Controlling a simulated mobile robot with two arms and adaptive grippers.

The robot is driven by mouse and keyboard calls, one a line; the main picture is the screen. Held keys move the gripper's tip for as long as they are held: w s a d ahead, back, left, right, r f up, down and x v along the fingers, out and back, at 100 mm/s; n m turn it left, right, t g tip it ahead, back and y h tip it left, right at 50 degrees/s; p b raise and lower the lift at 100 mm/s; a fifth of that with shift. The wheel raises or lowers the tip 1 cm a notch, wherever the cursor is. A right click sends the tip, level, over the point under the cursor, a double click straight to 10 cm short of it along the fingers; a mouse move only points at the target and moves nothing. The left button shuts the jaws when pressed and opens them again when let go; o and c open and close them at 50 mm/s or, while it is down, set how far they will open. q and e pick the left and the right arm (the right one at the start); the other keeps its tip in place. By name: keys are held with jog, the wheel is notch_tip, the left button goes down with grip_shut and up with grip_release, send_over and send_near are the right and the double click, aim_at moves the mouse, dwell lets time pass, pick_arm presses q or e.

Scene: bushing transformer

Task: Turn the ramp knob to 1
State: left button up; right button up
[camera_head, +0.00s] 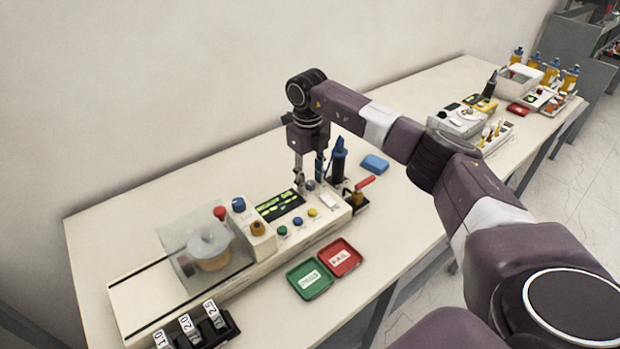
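The test unit (268,244) is a long cream console on the table with a dark display (280,205) showing yellow-green text. A small grey knob (310,186) sits at the display's right end; its label is too small to read, so I cannot tell whether it is the ramp knob. My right gripper (309,182) points down over this knob, with its fingers apart on either side of it. I cannot tell whether they touch it. The knob's setting is not readable. My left gripper is not in view.
A dark upright tool (339,160) stands close right of my gripper. Green (309,291) and red trays (351,261) lie in front. Weights (189,329) stand front left.

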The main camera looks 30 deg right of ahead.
aim_at(309, 183)
notch_tip(309, 183, up, 12)
jog(key=shift+a, duration=0.15)
dwell(0.7)
